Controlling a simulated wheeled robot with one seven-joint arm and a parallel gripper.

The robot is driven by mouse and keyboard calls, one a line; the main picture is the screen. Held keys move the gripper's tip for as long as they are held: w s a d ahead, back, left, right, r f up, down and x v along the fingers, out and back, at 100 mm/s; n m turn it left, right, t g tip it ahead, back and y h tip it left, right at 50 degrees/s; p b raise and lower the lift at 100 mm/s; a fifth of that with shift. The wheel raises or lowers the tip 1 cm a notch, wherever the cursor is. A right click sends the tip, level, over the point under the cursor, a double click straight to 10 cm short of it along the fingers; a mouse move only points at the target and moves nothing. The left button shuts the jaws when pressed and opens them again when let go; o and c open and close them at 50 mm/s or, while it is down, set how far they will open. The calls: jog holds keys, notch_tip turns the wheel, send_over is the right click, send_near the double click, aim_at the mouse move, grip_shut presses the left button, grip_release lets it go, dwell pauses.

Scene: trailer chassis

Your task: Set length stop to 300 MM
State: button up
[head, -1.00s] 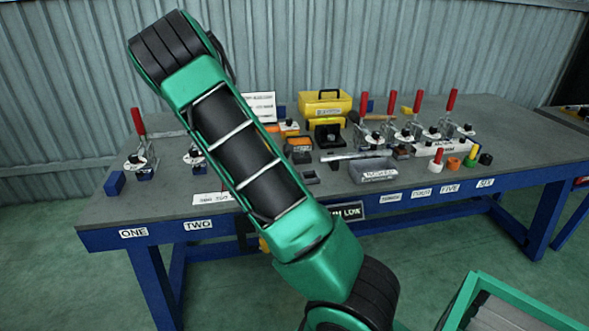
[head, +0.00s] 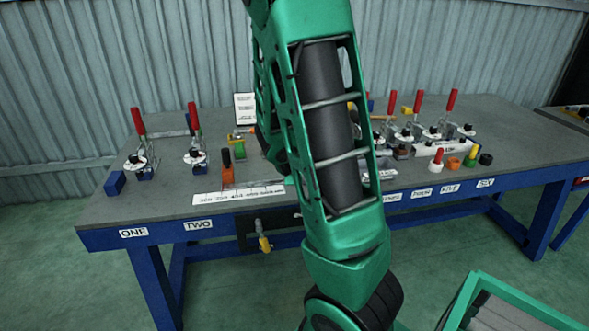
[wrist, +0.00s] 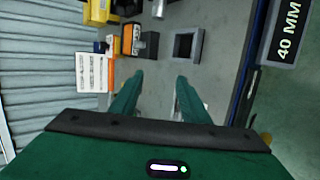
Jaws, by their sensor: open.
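An orange block with a black knob (head: 228,172), which looks like the length stop, stands on the bench just behind a white ruler strip (head: 240,194). The strip's marks are too small to read, so I cannot tell the stop's setting. My gripper (wrist: 156,84) shows in the wrist view, with its two green fingers apart and nothing between them. It hangs over the grey bench top. In the head view it is hidden behind my own arm. I cannot make out the stop or the strip in the wrist view.
Red-handled clamps (head: 138,150) stand at the bench's left, with more at the right. A blue block (head: 115,183) lies at the left corner.

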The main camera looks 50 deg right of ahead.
jog(key=shift+s+a+m+g+y, duration=0.15)
jog(key=shift+s+a+m+g, duration=0.05)
jog(key=shift+s+m, duration=0.3)
jog(key=shift+s+a+m+g+y, duration=0.15)
jog(key=shift+s+a+m+g, duration=0.05)
jog(key=shift+s+m, duration=0.3)
